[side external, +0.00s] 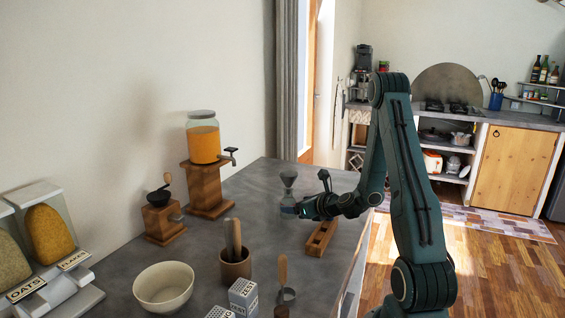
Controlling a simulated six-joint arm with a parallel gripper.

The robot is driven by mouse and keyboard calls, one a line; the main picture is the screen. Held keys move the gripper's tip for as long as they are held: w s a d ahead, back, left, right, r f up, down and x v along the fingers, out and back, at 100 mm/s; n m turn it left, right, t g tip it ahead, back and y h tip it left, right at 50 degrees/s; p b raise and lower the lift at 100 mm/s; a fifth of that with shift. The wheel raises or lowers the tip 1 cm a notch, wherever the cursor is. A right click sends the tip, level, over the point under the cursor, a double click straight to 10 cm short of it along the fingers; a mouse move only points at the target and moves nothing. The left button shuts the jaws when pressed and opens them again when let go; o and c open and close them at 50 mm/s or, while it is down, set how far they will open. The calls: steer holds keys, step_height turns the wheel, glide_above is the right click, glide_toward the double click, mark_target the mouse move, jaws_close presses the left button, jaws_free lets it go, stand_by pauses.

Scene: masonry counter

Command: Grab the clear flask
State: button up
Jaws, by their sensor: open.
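The clear flask (289,179) stands upright on the grey counter (270,230), towards its far end. It looks like a glass vessel with a narrow waist and a wider top. My gripper (299,208) is at its lower right side, level with its lower part. My gripper is open. Its fingers overlap the lower part of the flask in this view, so I cannot tell whether they touch it or are around it.
A wooden block (321,238) lies just in front of my gripper. A dispenser with orange liquid (203,143) and a coffee grinder (162,217) stand left. A white bowl (163,287), a wooden pot (235,267) and small boxes (243,296) are nearer. The counter's middle is clear.

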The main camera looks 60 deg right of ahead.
mark_target(285, 203)
steer(key=shift+x, duration=1.3)
steer(key=shift+x, duration=2.5)
steer(key=shift+c, duration=0.5)
steer(key=c, duration=1.1)
